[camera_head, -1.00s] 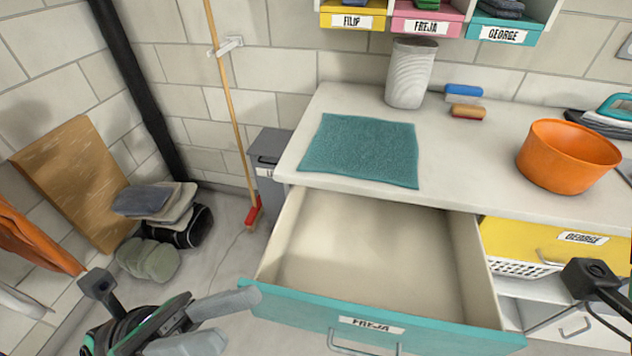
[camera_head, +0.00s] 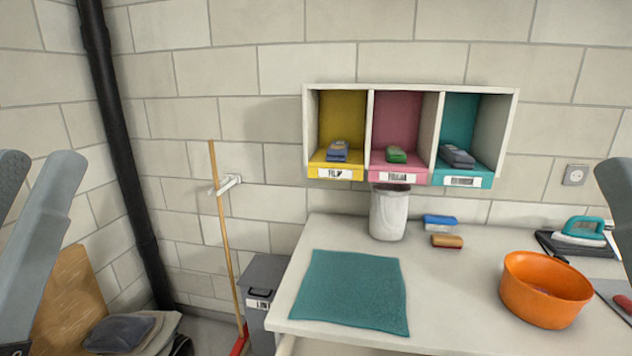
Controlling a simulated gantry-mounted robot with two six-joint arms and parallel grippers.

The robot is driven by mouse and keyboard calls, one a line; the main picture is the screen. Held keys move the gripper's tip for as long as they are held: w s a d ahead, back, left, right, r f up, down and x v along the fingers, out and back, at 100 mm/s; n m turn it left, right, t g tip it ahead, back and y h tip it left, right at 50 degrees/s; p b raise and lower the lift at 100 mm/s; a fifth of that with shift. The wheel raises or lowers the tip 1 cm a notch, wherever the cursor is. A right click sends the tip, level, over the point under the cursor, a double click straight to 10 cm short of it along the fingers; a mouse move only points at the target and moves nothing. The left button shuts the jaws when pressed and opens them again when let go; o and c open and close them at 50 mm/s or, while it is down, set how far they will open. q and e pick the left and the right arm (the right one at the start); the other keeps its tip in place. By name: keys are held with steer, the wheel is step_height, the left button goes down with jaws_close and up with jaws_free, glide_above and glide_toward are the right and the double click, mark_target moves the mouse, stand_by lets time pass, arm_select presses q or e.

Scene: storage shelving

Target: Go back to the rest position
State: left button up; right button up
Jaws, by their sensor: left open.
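My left gripper (camera_head: 40,168) is raised at the left edge, its two grey fingers apart and nothing visible between them. Its arm is mostly out of view. A grey part of my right gripper (camera_head: 614,195) shows at the right edge, beside the iron; its jaw opening cannot be seen. Both grippers appear in the foreground, with no visible contact with the things on the counter.
The white counter (camera_head: 440,290) holds a teal cloth (camera_head: 350,290), a white bin (camera_head: 389,212), brushes (camera_head: 440,222), an orange bowl (camera_head: 545,290) and an iron (camera_head: 583,231). Cubbies (camera_head: 410,88) hang above. A broom (camera_head: 226,250) and grey bin (camera_head: 262,290) stand left.

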arm_select(q)
step_height(320, 180, up, 29)
steer(key=p, duration=2.5)
steer(key=shift+f, duration=0.15)
arm_select(e)
step_height(320, 180, up, 29)
steer(key=shift+f, duration=0.2)
